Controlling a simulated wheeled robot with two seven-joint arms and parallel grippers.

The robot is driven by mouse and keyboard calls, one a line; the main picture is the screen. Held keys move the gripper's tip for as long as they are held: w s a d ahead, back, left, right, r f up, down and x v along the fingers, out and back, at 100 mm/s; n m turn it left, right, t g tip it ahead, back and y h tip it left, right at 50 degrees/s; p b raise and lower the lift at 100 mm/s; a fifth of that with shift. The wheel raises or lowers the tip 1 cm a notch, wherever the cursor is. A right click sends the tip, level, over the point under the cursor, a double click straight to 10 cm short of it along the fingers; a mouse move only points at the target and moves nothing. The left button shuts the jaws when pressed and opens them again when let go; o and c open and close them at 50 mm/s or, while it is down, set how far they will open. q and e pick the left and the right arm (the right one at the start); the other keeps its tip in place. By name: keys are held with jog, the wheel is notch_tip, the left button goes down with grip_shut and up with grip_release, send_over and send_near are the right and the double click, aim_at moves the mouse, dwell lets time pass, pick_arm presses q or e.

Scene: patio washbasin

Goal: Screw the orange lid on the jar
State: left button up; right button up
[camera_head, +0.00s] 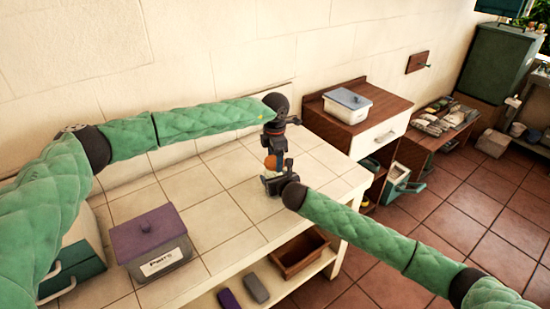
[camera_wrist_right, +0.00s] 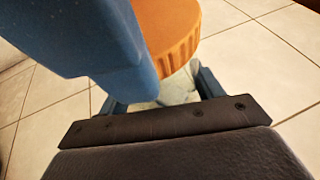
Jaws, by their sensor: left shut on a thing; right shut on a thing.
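The orange lid (camera_head: 271,162) is small in the head view, above the tiled counter. It shows larger in the right wrist view (camera_wrist_right: 172,40), with a ridged edge. My left gripper (camera_head: 272,150) comes down from above and is shut on the lid. The pale, clear jar (camera_wrist_right: 178,88) is directly under the lid in the right wrist view, upright as far as it shows. My right gripper (camera_wrist_right: 162,100) is shut around the jar from the side, low over the counter. The grippers hide most of the jar. I cannot tell whether the lid is seated on its rim.
A purple-lidded grey box (camera_head: 150,240) stands on the tiled counter (camera_head: 215,215) at the left. A white container with a blue-grey lid (camera_head: 347,105) stands on the wooden cabinet behind. A brown tray (camera_head: 300,255) sits on the lower shelf. The counter around the grippers is clear.

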pick_arm(q)
jog(key=m, duration=0.7)
jog(key=shift+w, duration=0.1)
jog(key=o, duration=1.2)
jog(key=shift+c, duration=0.2)
jog(key=shift+r, duration=0.1)
notch_tip(320, 180, up, 12)
pick_arm(e)
jog(key=o, duration=2)
